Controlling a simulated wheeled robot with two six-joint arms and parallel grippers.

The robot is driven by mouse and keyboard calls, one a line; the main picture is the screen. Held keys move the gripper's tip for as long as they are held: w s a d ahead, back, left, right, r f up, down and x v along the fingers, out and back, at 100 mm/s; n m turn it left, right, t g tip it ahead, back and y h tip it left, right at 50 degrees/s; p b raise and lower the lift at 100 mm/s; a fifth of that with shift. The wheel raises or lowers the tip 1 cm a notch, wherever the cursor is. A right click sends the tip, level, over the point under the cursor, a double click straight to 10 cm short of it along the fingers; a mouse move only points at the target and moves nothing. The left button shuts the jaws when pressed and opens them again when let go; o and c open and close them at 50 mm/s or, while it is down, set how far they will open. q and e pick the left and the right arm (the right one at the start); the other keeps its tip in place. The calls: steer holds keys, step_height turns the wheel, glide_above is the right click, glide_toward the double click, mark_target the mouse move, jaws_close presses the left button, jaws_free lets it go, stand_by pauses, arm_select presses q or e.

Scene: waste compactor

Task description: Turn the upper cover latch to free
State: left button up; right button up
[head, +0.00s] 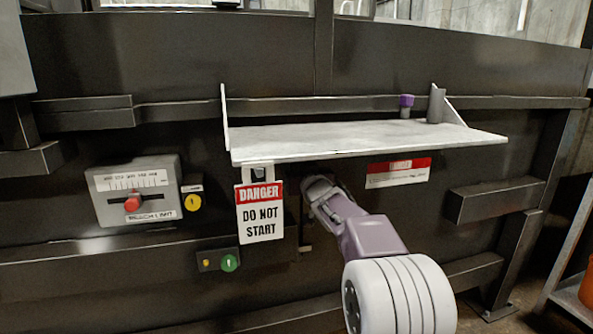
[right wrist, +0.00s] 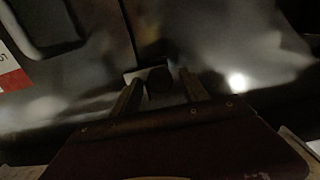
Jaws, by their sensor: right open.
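My right gripper (head: 313,188) reaches up under the front edge of the white shelf, close to the dark machine panel. In the right wrist view its two fingers (right wrist: 160,90) are open. A small dark rounded piece (right wrist: 159,79), perhaps the upper cover latch, shows between the fingertips with a pale plate beside it. I cannot tell whether the fingers touch it or how it is turned. In the head view my gripper hides this spot. My left gripper is not in view.
The white shelf (head: 340,138) juts out just above my right gripper. A "DANGER DO NOT START" tag (head: 260,225) hangs to its left. A grey box with a red knob (head: 132,203), a yellow button (head: 193,202) and a green button (head: 229,263) are further left.

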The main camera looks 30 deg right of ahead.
steer(key=shift+w+d, duration=0.1)
steer(key=shift+w, duration=0.45)
jaws_close()
steer(key=shift+n, duration=0.3)
steer(key=n, duration=0.3)
steer(key=shift+n+b, duration=0.35)
steer(key=shift+n, duration=0.05)
steer(key=n+b, duration=0.1)
steer(key=n, duration=0.3)
steer(key=shift+f+n, duration=0.15)
steer(key=shift+n, duration=0.15)
steer(key=n+b, duration=0.1)
steer(key=n, duration=0.3)
steer(key=shift+f+n+b, duration=0.1)
steer(key=shift+n+b, duration=0.4)
steer(key=shift+n, duration=2)
